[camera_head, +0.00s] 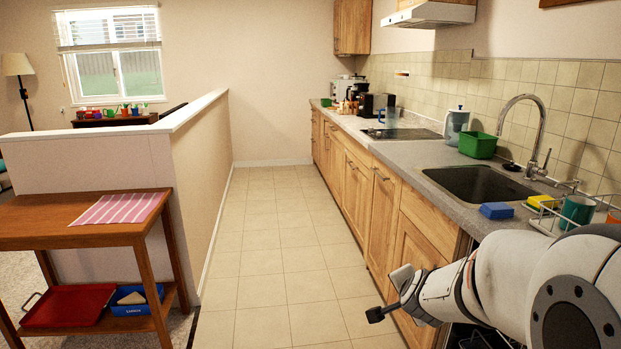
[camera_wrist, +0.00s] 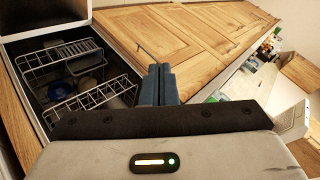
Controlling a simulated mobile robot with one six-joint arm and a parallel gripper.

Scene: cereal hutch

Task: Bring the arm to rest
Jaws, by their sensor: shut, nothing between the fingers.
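My arm reaches in from the lower right in the head view, stretched left in front of the wooden cabinets. My gripper (camera_head: 374,314) is at its far end, over the tiled aisle. In the wrist view the two blue-grey fingers of my gripper (camera_wrist: 158,70) are together with nothing between them. They appear in front of a wooden cabinet door (camera_wrist: 160,32). No contact with it can be made out.
An open dishwasher (camera_wrist: 75,85) with wire racks and dishes lies left in the wrist view. The counter (camera_head: 430,160) with the sink (camera_head: 478,186) runs along the right. A wooden side table (camera_head: 60,215) stands left. The tiled floor (camera_head: 280,240) is clear.

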